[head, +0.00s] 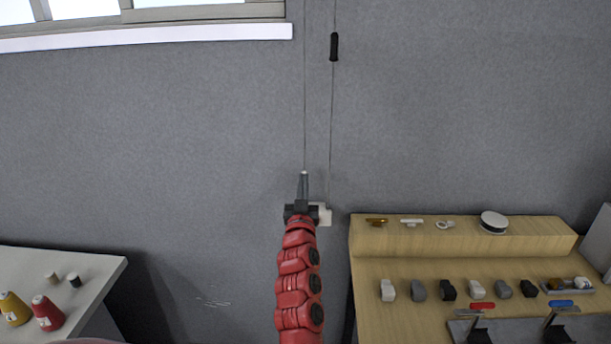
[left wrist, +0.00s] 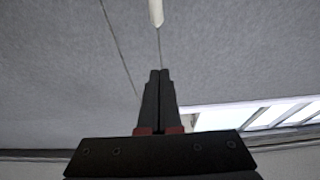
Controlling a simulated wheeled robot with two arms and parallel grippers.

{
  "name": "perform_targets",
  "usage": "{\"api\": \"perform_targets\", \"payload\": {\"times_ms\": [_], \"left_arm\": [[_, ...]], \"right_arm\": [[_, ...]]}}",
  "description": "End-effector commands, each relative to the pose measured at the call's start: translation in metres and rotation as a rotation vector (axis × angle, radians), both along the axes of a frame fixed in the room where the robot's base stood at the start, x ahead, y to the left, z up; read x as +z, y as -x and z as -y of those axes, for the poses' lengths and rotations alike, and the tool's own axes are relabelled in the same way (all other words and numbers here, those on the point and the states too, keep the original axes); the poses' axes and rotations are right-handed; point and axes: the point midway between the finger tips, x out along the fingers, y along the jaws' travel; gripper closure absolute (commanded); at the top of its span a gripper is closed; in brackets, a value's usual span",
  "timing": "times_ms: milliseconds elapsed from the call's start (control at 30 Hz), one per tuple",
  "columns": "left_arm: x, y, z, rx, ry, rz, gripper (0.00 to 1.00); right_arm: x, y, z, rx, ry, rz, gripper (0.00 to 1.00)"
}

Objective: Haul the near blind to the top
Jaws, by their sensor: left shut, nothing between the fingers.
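Two thin cords hang down the grey wall; the left cord (head: 304,100) runs down behind my left gripper (head: 303,182), and the right cord (head: 331,120) carries a black handle (head: 334,47) higher up. My left gripper's fingers also show in the left wrist view (left wrist: 160,74), pressed together with nothing between them. A white pull (left wrist: 156,12) on a cord shows beyond the fingertips there, apart from them in the picture. I cannot tell the depth gap. No blind cloth is clearly visible. My right gripper is out of view.
A white bracket (head: 323,214) sits on the wall behind my left gripper. A wooden bench (head: 440,240) with small parts stands at right. A pale table (head: 95,268) with thread cones is at left. A window ledge (head: 150,37) is upper left. The wall between is clear.

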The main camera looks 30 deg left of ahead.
Motion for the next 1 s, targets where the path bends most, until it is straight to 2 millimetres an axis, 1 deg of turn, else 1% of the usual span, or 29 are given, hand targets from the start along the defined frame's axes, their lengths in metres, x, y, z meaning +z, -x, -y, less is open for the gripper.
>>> {"api": "perform_targets", "payload": {"times_ms": [33, 100, 300, 500, 733, 767, 800, 1000], "left_arm": [[0.006, -0.007, -0.004, -0.002, 0.0, -0.003, 1.0], [0.011, -0.015, -0.009, -0.002, -0.001, -0.002, 1.0], [0.018, -0.036, -0.022, -0.003, 0.001, -0.004, 1.0], [0.025, -0.054, -0.032, -0.006, 0.001, -0.004, 1.0], [0.033, -0.068, -0.042, -0.002, 0.0, -0.001, 1.0], [0.021, -0.068, -0.039, -0.005, 0.0, -0.003, 1.0], [0.013, -0.068, -0.039, -0.004, -0.001, -0.004, 1.0], [-0.006, -0.068, -0.04, -0.004, 0.0, -0.003, 1.0]], "right_arm": [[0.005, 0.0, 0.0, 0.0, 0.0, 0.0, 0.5], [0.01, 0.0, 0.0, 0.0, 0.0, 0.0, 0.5], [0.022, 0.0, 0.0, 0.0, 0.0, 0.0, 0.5], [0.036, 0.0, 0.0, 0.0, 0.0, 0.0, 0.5], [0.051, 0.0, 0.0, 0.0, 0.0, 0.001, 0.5], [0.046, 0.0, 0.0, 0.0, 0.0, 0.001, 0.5], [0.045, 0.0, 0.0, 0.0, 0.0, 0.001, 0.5], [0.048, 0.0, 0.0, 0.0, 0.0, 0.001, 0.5]]}}
